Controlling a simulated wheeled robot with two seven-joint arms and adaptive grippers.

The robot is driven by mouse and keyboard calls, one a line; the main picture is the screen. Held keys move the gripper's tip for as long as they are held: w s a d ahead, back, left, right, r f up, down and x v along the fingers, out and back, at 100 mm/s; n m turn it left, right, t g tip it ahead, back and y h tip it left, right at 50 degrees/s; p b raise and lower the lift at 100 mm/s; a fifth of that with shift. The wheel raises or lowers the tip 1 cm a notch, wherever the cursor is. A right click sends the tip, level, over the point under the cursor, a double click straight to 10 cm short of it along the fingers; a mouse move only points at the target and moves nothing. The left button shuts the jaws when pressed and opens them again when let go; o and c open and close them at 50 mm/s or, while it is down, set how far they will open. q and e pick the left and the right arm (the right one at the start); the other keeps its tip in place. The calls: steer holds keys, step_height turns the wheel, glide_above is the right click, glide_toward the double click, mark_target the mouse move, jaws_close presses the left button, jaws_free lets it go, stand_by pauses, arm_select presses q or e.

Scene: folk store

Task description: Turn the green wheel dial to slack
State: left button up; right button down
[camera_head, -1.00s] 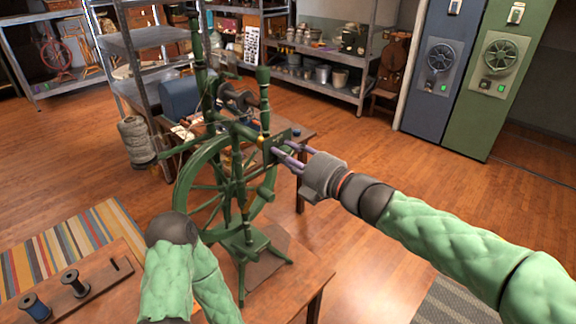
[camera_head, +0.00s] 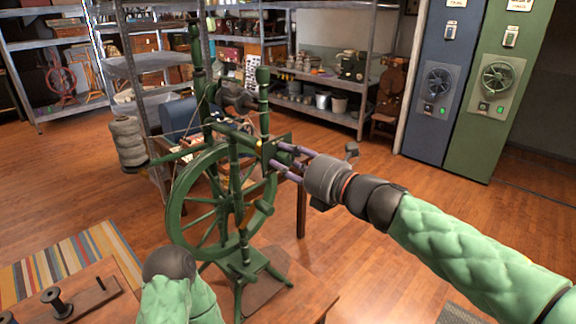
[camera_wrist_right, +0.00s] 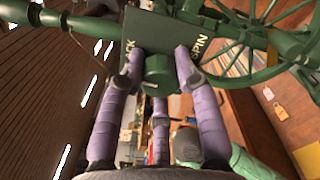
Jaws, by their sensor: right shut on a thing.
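The green spinning wheel (camera_head: 222,200) stands on a wooden table. Its dial plate (camera_wrist_right: 135,35) carries lettering: "SPIN" on the right and a partly hidden word ending in "CK" on the left. A green dial knob (camera_wrist_right: 160,72) sticks out of the plate. My right gripper (camera_head: 283,160) comes from the right and is shut on the knob. Its purple fingers also surround the knob in the right wrist view (camera_wrist_right: 160,85). The knob's pointer is hard to make out. My left arm's green sleeve shows at the bottom; its gripper is out of view.
A wooden rack with spools (camera_head: 62,306) lies at the lower left. Blue (camera_head: 438,95) and green (camera_head: 495,100) cabinets stand at the back right. Open wooden floor lies right of the wheel.

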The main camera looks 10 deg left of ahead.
steer(key=shift+a+f+n, duration=0.1)
steer(key=shift+f+n, duration=0.2)
steer(key=shift+n, duration=0.2)
steer(key=c, duration=0.9)
jaws_free()
steer(key=shift+r, duration=0.1)
steer(key=shift+r, duration=0.1)
steer(key=shift+s+d, duration=0.1)
steer(key=shift+d, duration=0.2)
steer(key=v, duration=1.1)
steer(key=shift+s+d, duration=0.15)
